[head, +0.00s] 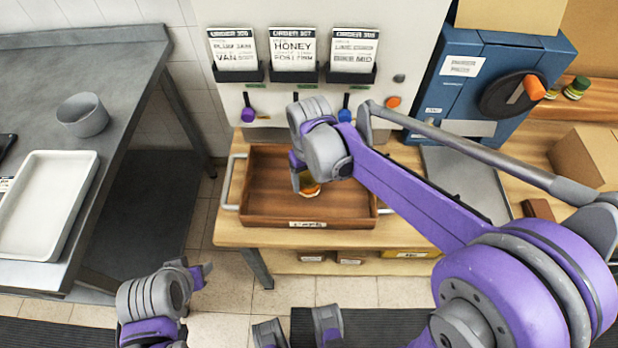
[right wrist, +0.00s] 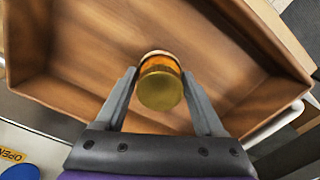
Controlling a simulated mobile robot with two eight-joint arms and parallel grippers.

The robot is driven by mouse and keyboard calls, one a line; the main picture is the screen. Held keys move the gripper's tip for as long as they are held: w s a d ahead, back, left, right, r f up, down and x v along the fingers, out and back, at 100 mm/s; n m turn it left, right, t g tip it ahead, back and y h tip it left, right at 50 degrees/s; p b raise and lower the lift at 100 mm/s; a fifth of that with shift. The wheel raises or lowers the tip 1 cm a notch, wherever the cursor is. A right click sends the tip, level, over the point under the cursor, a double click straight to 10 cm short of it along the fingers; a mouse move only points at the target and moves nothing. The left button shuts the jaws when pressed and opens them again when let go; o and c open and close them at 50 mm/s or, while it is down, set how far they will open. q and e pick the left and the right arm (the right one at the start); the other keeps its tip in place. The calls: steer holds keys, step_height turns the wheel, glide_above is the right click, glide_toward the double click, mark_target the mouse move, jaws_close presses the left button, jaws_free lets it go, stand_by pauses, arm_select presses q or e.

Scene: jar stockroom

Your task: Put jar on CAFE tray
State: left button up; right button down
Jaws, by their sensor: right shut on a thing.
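A small amber jar with a gold lid (right wrist: 161,90) is between the fingers of my right gripper (right wrist: 160,82). In the head view the jar (head: 309,189) shows partly below my right gripper (head: 303,180), inside the outline of the brown wooden tray (head: 350,209). The tray has light side handles and a front label that looks like CAFE (head: 308,224). I cannot tell whether the jar's base touches the tray floor. My left gripper (head: 198,276) is at the lower left, away from the tray, its jaws unclear.
The tray stands on a wooden bench (head: 232,233) under a panel with order cards (head: 294,50). A blue machine (head: 490,85) stands right of it. A grey table (head: 120,60) at left holds a white tray (head: 78,160) and grey bowl (head: 82,114). The tray floor around the jar looks clear.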

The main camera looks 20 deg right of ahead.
mark_target(309, 177)
jaws_free()
steer(key=shift+f, duration=0.1)
steer(key=shift+r, duration=0.2)
step_height(309, 177, up, 12)
steer(key=p, duration=0.1)
